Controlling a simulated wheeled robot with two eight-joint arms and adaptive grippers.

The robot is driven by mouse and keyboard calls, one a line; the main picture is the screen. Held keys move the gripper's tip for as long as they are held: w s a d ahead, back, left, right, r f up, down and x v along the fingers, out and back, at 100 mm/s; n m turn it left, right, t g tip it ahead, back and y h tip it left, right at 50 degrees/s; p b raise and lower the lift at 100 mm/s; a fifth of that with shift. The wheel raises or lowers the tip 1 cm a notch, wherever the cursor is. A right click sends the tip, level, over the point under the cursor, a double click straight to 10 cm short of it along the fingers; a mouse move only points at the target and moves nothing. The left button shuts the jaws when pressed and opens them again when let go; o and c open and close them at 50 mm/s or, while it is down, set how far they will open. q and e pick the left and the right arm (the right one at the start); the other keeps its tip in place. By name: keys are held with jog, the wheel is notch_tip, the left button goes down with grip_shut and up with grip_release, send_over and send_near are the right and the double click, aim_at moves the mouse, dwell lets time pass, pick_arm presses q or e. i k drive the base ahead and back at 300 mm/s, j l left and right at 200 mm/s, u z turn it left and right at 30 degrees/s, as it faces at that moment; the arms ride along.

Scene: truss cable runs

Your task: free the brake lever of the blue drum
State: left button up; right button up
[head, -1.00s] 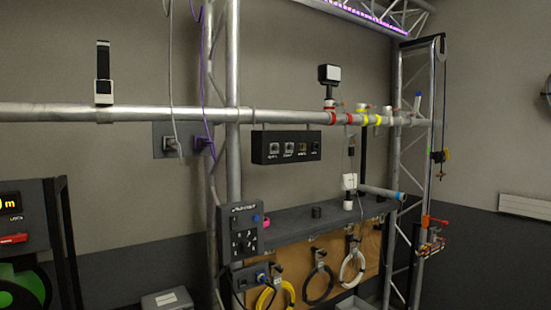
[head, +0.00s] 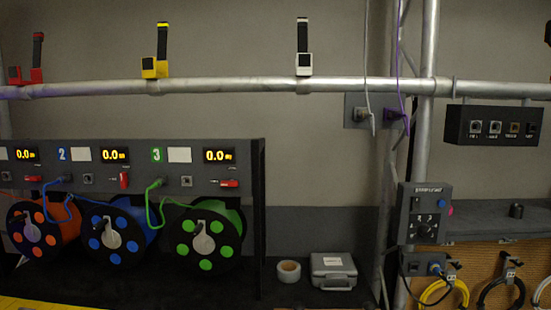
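The blue drum (head: 128,257) hangs in the rack at the left of the head view, between the orange drum (head: 16,237) and the green drum (head: 189,265). A red lever (head: 124,180) sits on the panel above the blue drum, under its display. It stands about upright, while the red levers above the orange drum (head: 33,178) and the green drum (head: 229,183) lie about level. A blue cable (head: 57,190) runs from the panel to the blue drum. Neither of my grippers is in view.
The dark rack panel (head: 205,180) carries lit displays. A tape roll (head: 289,271) and a grey case (head: 333,271) lie right of the rack. A metal pipe (head: 230,85) with clamped straps crosses above. A control box (head: 424,213) is on the upright at right.

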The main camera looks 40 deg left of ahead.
aim_at(124, 180)
jog(key=u, duration=2.3)
jog(key=i+l, duration=0.25)
jog(key=i, duration=0.15)
jog(key=i+l, duration=0.25)
jog(key=i, duration=0.2)
